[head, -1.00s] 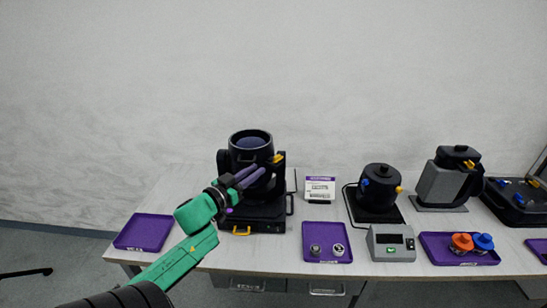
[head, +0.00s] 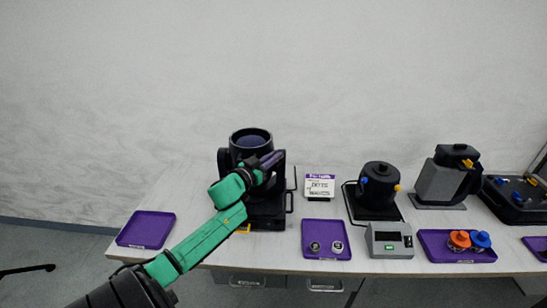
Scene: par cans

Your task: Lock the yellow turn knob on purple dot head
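The black moving head (head: 249,137) stands upright at the left of the table on its black base (head: 266,224), its round lens opening facing up. My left gripper (head: 271,159) is against the upper right side of this head, its dark purple fingers pointing right. The fingers cover the spot of the yellow turn knob, so the knob is hidden. Whether the fingers touch or hold the knob cannot be told. My green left forearm hides the lower left of the head and base, and no purple dot shows on it. My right gripper is out of view.
An empty purple tray (head: 146,230) lies at the left. Another purple tray (head: 327,254) holds two small round parts. A card (head: 319,186), a grey meter (head: 390,240), a black pot-like fixture (head: 380,183) and a grey-black lamp (head: 443,180) stand to the right.

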